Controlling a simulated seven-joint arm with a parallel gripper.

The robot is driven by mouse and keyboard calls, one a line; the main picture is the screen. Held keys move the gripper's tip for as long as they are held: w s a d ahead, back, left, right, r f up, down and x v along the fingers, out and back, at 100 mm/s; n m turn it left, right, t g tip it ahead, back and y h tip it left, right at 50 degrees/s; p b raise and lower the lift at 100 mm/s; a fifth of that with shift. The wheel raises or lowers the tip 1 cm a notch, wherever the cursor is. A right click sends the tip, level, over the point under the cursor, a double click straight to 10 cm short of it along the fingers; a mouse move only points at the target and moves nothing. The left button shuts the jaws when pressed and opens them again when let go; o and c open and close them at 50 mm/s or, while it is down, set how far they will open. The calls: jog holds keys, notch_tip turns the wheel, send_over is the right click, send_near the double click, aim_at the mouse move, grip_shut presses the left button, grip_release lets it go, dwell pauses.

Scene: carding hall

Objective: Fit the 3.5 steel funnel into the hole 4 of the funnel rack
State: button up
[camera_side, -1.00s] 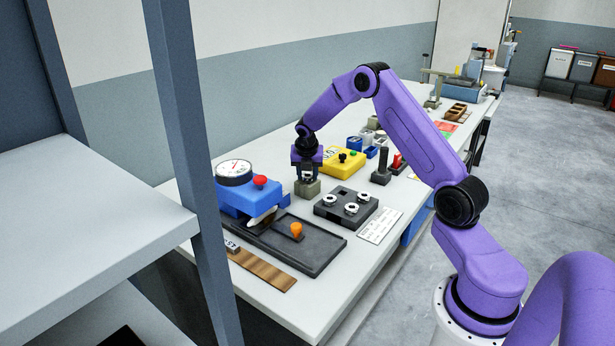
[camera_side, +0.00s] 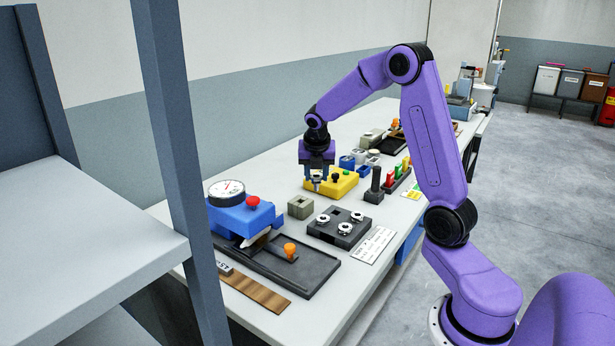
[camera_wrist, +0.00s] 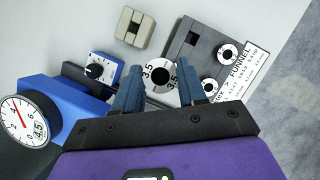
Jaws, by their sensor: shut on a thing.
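My gripper (camera_side: 317,176) is shut on the steel funnel (camera_wrist: 160,76), a pale disc marked 3.5 with a dark central hole. In the wrist view the funnel sits between the blue fingertips (camera_wrist: 160,84). In the side view it hangs above the table, its narrow end (camera_side: 317,187) pointing down. The dark grey funnel rack (camera_side: 329,236) stands nearer the camera. The hole numbers cannot be read. In the wrist view my fingers and the held funnel cover part of the rack (camera_wrist: 181,55).
A small grey-beige block (camera_side: 300,207) with a recess stands empty beside the rack. A blue gauge device (camera_side: 240,218) and a dark tray (camera_side: 310,272) with an orange knob are nearby. A yellow box (camera_side: 345,185) is close to my gripper. A FUNNEL label card (camera_side: 372,245) lies beside the rack.

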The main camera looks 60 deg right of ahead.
jog(key=s, duration=1.5)
jog(key=shift+w+d+f, duration=1.15)
jog(key=shift+w+f, duration=0.85)
jog(key=shift+w+d+f, duration=1.15)
jog(key=shift+w+f, duration=0.85)
jog(key=shift+w+d+f, duration=1.15)
jog(key=shift+w+f, duration=0.85)
jog(key=shift+f, duration=0.35)
jog(key=o, duration=1.1)
